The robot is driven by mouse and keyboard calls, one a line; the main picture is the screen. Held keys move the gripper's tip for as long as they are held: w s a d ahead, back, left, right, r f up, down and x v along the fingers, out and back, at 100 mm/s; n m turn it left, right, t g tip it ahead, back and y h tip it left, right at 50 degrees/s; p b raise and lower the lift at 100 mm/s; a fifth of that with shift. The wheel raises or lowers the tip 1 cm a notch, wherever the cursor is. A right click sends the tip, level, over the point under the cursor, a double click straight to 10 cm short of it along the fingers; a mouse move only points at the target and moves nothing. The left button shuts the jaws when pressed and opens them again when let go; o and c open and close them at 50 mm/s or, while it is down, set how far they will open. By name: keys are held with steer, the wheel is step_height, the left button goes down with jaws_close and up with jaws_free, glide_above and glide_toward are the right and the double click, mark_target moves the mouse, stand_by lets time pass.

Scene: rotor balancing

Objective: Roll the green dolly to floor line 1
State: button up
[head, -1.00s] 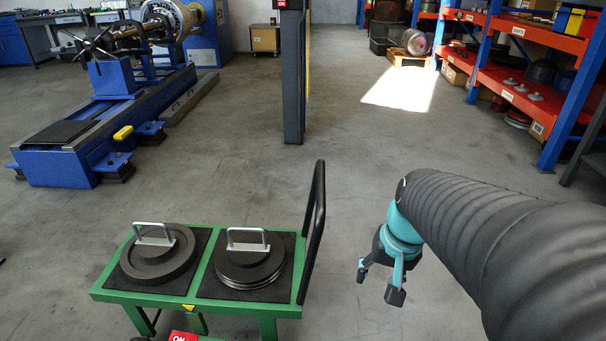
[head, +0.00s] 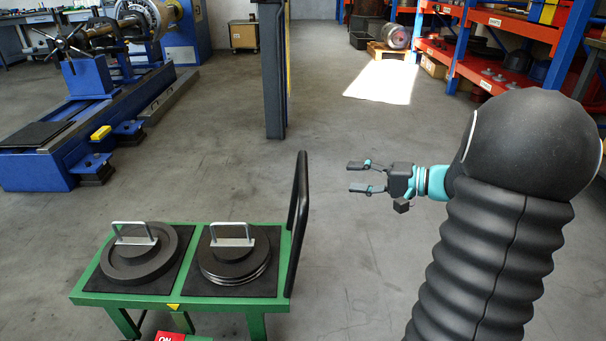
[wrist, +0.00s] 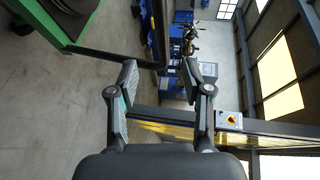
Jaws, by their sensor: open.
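The green dolly (head: 205,301) stands on the floor at the lower left of the head view. It carries two dark round weights with silver handles, the left weight (head: 138,255) and the right weight (head: 234,258), each on a black mat. Its black push handle (head: 298,225) rises at its right end. My gripper (head: 358,176) is open and empty, to the right of the handle and apart from it, with its fingers pointing left. In the wrist view the handle (wrist: 160,35) lies beyond the fingertips (wrist: 160,72). No floor line 1 can be made out.
A blue balancing machine (head: 85,125) stands at the left. A dark post (head: 275,70) stands on the floor beyond the dolly. Blue and orange shelving (head: 480,60) fills the back right. The grey floor between machine, post and shelving is open.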

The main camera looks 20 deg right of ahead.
mark_target(304, 174)
steer(key=shift+n, duration=0.4)
steer(key=x, duration=1.4)
steer(key=shift+s+a+r, duration=0.1)
steer(key=shift+s+r, duration=0.05)
steer(key=shift+s, duration=0.05)
jaws_close()
